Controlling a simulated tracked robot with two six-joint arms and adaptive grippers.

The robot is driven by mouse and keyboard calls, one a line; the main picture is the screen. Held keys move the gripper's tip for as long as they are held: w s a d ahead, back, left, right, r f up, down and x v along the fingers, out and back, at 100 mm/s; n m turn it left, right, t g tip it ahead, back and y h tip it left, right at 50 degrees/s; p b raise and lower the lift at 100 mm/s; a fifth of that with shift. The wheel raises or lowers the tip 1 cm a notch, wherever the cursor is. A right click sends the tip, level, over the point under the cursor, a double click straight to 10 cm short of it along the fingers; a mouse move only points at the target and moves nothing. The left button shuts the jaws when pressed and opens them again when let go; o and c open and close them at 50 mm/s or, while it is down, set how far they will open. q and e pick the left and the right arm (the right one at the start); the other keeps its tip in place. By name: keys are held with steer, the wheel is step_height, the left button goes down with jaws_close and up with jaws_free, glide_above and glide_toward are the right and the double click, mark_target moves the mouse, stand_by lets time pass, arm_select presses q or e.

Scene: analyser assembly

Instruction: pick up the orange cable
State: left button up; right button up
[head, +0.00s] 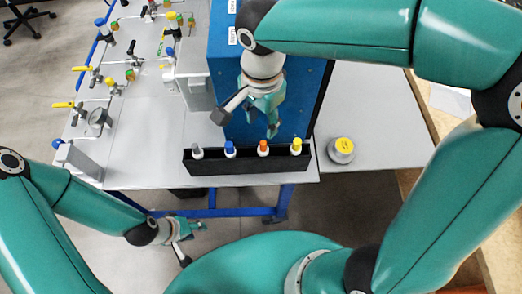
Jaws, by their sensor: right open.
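The orange cable (263,148) shows as an orange-topped, white-bodied plug standing upright in a black rack (245,168). Its lower part is hidden by the rack. My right gripper (269,130) hangs just above and behind the orange plug, pointing down. It is open with nothing seen between its fingers, and it appears apart from the plug. My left gripper (187,240) is low at the left, in front of the table and far from the rack; its fingers are too small to judge.
The rack also holds grey (196,151), blue (230,148) and yellow (296,146) plugs. A blue analyser box (220,90) stands behind the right gripper. A grey, yellow-topped round object (342,151) sits right of the rack. Valves and fittings (98,119) occupy the left table.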

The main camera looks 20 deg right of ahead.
mark_target(263, 142)
step_height(263, 142, down, 2)
steer(key=shift+s+f, duration=0.1)
steer(key=shift+f, duration=0.05)
steer(key=f, duration=0.2)
steer(key=s+f, duration=0.1)
steer(key=f, duration=0.1)
steer(key=shift+p, duration=0.35)
steer(key=shift+f, duration=0.6)
jaws_close()
